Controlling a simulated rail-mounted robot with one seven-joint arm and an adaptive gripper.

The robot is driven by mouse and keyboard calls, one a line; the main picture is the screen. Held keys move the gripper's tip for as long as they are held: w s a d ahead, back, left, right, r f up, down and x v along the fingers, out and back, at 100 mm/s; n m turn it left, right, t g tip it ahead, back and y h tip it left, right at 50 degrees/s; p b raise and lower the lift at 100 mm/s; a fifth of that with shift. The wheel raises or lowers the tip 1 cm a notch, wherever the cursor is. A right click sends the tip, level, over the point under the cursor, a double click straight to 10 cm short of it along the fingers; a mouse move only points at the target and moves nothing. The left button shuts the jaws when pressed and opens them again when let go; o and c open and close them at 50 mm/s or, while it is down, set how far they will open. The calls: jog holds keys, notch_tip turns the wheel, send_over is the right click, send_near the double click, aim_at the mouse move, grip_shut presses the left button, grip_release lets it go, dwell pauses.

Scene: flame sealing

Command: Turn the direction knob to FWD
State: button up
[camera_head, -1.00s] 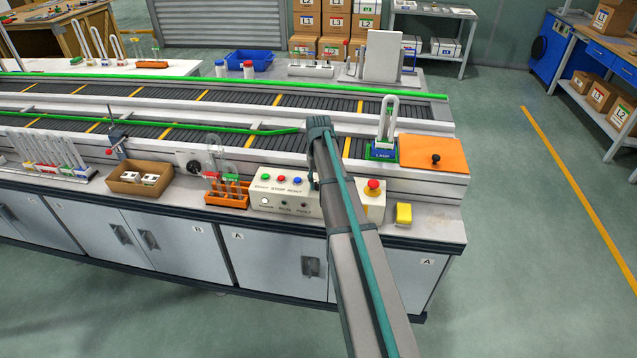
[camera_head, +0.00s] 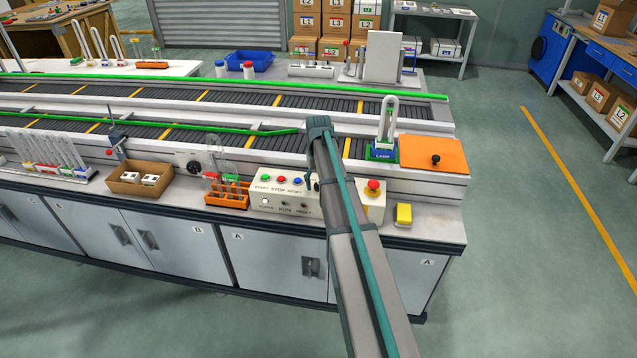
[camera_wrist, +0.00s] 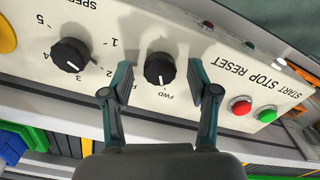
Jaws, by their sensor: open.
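The direction knob (camera_wrist: 158,69) is a round black knob with a white mark on the cream control panel (camera_wrist: 215,80). In the wrist view its mark points down the picture, roughly toward the upside-down FWD label (camera_wrist: 167,97). Another label to its left is partly hidden by a finger. My gripper (camera_wrist: 160,78) is open, with one finger on each side of the knob. Gaps show between the fingers and the knob.
A black speed knob (camera_wrist: 70,54) with numbers sits left of the direction knob. Red (camera_wrist: 241,107) and green (camera_wrist: 267,114) buttons sit to the right. In the head view a red emergency button (camera_head: 373,187) and a yellow block (camera_head: 404,214) stand right of my arm.

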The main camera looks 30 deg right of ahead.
notch_tip(320, 180, up, 12)
dwell(0.5)
jog(key=shift+f, duration=0.15)
